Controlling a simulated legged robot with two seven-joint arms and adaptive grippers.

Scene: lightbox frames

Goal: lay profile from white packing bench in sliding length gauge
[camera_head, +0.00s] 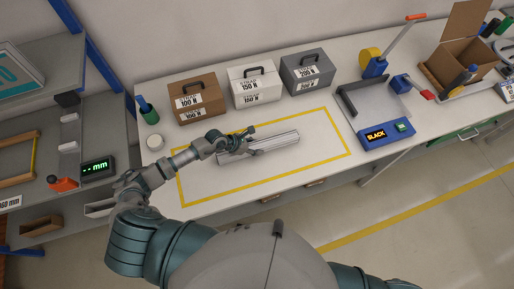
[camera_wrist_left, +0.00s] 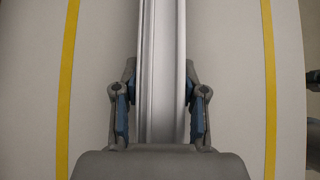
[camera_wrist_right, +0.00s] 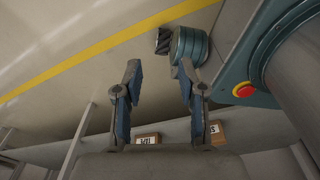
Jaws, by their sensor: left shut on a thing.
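The profile (camera_head: 275,144) is a long silver bar lying inside the yellow outline on the white packing bench (camera_head: 210,187). My left gripper (camera_head: 240,144) is at the profile's left part. In the left wrist view the profile (camera_wrist_left: 162,70) runs lengthwise between the blue-padded fingers of my left gripper (camera_wrist_left: 160,112), which is shut on it. The sliding length gauge (camera_head: 69,148) is on the grey bench at the left, with an orange end piece and a green "mm" display (camera_head: 95,168). My right gripper (camera_wrist_right: 155,95) shows in the right wrist view, open and empty, away from the bench top.
Brown, white and grey boxes (camera_head: 255,84) stand along the back of the white bench. A wooden frame (camera_head: 17,160) lies left of the gauge.

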